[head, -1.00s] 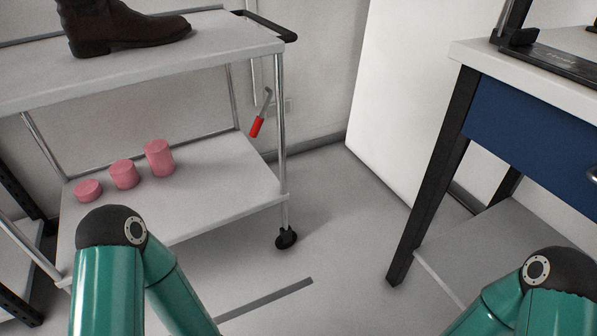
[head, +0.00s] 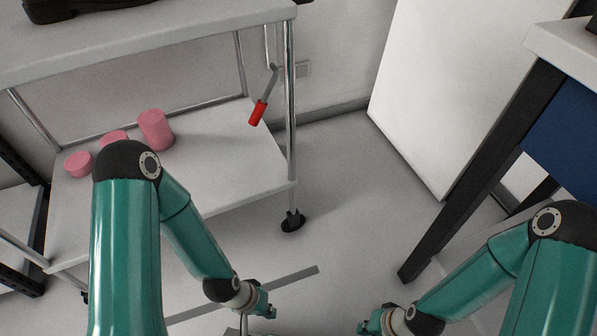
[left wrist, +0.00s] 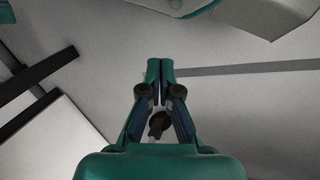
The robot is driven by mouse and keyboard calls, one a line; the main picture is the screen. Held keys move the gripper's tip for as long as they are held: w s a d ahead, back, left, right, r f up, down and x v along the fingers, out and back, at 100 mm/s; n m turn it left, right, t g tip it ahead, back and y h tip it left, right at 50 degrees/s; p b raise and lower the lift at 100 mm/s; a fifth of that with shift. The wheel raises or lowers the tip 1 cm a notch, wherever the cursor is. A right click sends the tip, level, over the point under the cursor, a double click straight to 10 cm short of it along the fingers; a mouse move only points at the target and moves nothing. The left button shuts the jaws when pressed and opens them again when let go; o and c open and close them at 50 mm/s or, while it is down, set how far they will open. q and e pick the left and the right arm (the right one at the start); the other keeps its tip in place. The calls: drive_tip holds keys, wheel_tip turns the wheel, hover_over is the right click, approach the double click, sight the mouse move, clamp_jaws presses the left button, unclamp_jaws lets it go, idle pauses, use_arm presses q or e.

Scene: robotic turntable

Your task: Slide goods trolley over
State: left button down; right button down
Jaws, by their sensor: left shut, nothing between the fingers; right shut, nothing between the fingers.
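The goods trolley is a two-shelf cart with a white upper shelf (head: 170,38), a white lower shelf (head: 215,155), chrome posts and black castors. It stands at the left in the head view, on the floor. In the left wrist view, the left gripper (left wrist: 154,75) is shut and empty above the floor. My right arm's wrist (head: 395,322) shows at the bottom of the head view; its fingers are too indistinct to tell.
A dark boot stands on the upper shelf, and several pink cylinders (head: 156,130) on the lower one. A red-handled tool (head: 259,111) hangs by the right post. A blue-fronted bench (head: 565,140) stands right. Floor between is clear, with a grey stripe (head: 295,277).

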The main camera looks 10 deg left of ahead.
use_arm(q)
drive_tip(key=w+d+m+t+y, duration=0.15)
drive_tip(key=w+m+t, duration=0.65)
drive_tip(key=w, duration=0.8)
drive_tip(key=w+d+r+m+t, duration=0.3)
drive_tip(key=w+r+m+t, duration=0.6)
drive_tip(key=w+r+m, duration=0.3)
drive_tip(key=w+a+m+b, duration=0.1)
drive_tip(key=w+a+b, duration=0.2)
drive_tip(key=w+b, duration=0.2)
drive_tip(key=shift+w+r+y, duration=0.15)
drive_tip(key=shift+w+y, duration=0.3)
drive_tip(key=shift+w, duration=1)
drive_tip(key=shift+a, duration=0.15)
